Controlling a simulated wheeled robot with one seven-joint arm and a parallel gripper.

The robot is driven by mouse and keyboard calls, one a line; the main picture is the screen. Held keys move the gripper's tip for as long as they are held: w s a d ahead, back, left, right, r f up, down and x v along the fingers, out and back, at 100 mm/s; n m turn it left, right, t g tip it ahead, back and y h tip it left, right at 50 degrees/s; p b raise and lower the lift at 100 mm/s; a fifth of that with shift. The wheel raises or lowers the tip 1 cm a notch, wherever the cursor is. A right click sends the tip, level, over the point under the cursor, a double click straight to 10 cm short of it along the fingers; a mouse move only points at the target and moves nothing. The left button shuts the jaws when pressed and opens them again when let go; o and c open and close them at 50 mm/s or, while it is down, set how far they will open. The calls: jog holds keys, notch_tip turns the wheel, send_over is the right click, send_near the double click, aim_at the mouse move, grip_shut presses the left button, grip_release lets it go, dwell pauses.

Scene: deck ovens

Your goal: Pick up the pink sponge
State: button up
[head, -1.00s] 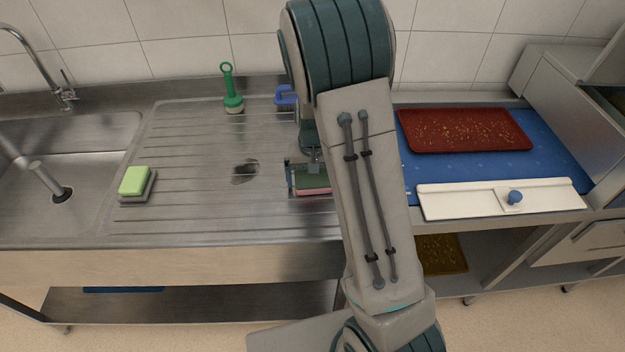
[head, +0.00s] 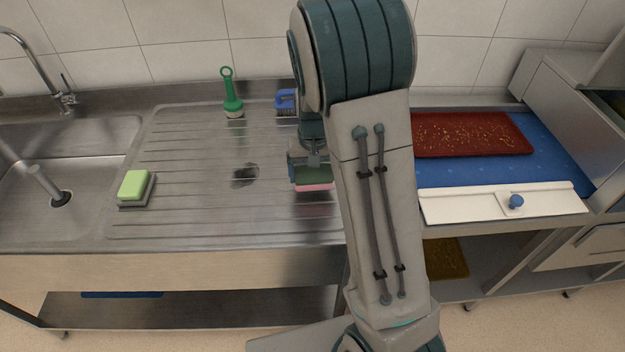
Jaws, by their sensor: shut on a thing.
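The pink sponge (head: 315,187) is near the middle of the head view, just left of my arm. My gripper (head: 309,174) is shut on it from above. The sponge's pink lower edge shows below the gripper, with a dark green part above the pink. Much of the sponge is hidden by the gripper and the arm. A darker reflection shows on the steel below it, and it appears to be held a little above the drainboard (head: 200,215).
A light green sponge (head: 134,183) lies on a grey dish at left, beside the sink (head: 90,135). A red tray (head: 470,135) lies on the blue surface at right.

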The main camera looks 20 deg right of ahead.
jog(key=w+d+r+b, duration=0.2)
jog(key=d+r, duration=0.5)
jog(key=d, duration=0.4)
jog(key=shift+w+r, duration=0.35)
jog(key=shift+w, duration=0.45)
jog(key=shift+o, duration=0.4)
